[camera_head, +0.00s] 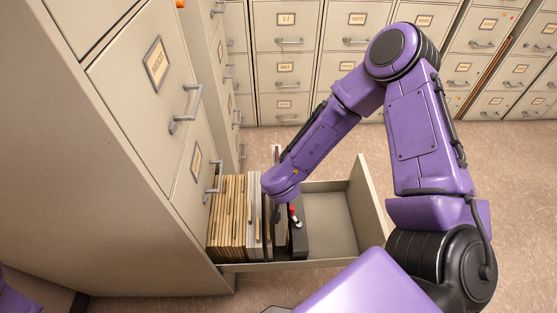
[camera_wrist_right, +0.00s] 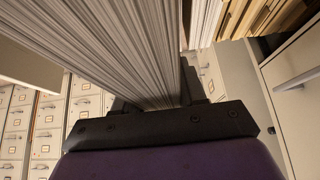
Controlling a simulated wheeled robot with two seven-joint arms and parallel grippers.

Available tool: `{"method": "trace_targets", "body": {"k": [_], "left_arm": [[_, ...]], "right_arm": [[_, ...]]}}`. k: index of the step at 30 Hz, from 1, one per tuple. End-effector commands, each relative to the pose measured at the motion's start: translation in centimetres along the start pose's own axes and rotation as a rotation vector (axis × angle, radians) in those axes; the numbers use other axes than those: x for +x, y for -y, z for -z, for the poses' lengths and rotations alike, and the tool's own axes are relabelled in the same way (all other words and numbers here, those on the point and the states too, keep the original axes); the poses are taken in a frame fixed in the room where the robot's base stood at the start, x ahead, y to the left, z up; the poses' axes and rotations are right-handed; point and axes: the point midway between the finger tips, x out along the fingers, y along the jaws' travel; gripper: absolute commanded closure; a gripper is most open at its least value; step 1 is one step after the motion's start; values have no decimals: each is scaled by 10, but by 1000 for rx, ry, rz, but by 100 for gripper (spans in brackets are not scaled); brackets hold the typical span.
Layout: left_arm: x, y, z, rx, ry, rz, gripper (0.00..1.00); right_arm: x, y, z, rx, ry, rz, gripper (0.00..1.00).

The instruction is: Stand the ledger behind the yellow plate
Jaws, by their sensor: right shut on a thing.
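My right gripper (camera_head: 284,212) points down into the open drawer (camera_head: 370,205), at the right end of a row of files. In the right wrist view it is shut on a thick block of pale page edges (camera_wrist_right: 130,45), which appears to be the ledger. In the head view a dark upright block (camera_head: 299,240), likely the same ledger, stands low in the drawer beside the files. The wrist and fingers hide part of it. I cannot make out the yellow plate for certain. My left gripper is not in view.
Tan folders (camera_head: 228,215) and paler files (camera_head: 252,220) fill the drawer's left part. Its right part is empty. A tall cabinet (camera_head: 140,130) with handles stands close on the left. More cabinets (camera_head: 285,60) line the back, with clear floor before them.

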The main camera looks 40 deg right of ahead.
Motion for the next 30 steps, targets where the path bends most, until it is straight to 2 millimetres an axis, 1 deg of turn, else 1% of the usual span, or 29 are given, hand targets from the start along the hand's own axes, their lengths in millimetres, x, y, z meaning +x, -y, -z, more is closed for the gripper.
{"method": "trace_targets", "body": {"k": [15,30], "left_arm": [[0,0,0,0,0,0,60],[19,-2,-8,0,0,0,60]], "right_arm": [[0,0,0,0,-2,1,100],[26,0,-16,-1,-1,0,100]]}}
